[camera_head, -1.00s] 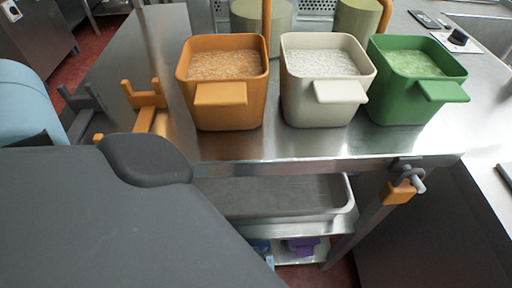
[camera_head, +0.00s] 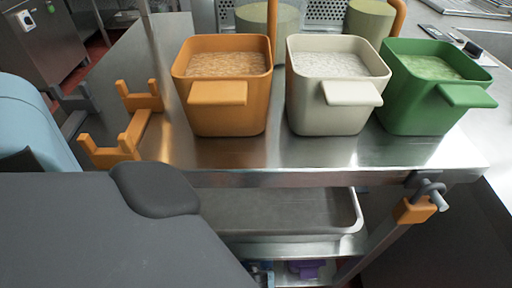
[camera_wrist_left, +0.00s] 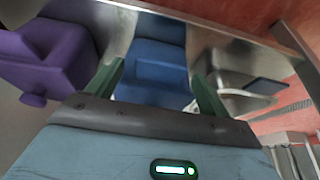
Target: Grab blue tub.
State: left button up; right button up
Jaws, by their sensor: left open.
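The blue tub (camera_wrist_left: 155,72) is in the upper middle of the left wrist view, with its handle block facing my gripper. My left gripper (camera_wrist_left: 158,74) is open, with its two green fingers spread on either side of the tub's near part. Whether they touch it I cannot tell. In the head view, only a small blue patch (camera_head: 262,271) shows low under the table, largely hidden. My left gripper is not visible there. My right gripper is in no view.
A purple tub (camera_wrist_left: 50,58) stands left of the blue one; it also shows on the lower shelf (camera_head: 308,268). A metal tray (camera_wrist_left: 230,80) is to the right. Orange (camera_head: 228,112), white (camera_head: 325,112) and green (camera_head: 415,112) filled tubs stand on the table (camera_head: 300,155).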

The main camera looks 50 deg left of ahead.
pick_arm(q)
jog(key=shift+w+a+f, duration=0.1)
jog(key=shift+f, duration=0.3)
jog(key=shift+r, duration=0.1)
grip_shut()
